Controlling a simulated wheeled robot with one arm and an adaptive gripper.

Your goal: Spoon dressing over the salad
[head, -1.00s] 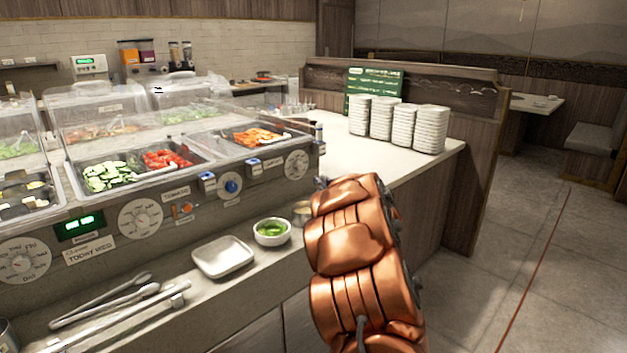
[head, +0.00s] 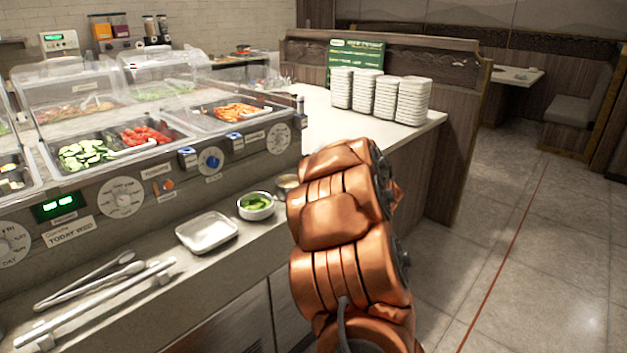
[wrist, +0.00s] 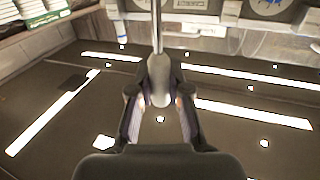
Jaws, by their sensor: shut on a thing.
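The wrist view shows my gripper (wrist: 160,98) shut on a pale utensil with a thin metal shaft (wrist: 157,35), which I take to be the spoon. Its far end is out of the picture. In the head view my copper arm hides the gripper and the utensil. A small white bowl of green salad (head: 256,206) sits on the counter ledge just left of my arm.
An empty white square dish (head: 207,232) lies left of the bowl. Metal tongs (head: 92,285) lie at the ledge's left end. The salad bar (head: 140,150) rises behind the ledge. White plate stacks (head: 378,95) stand on the far counter. Floor on the right is clear.

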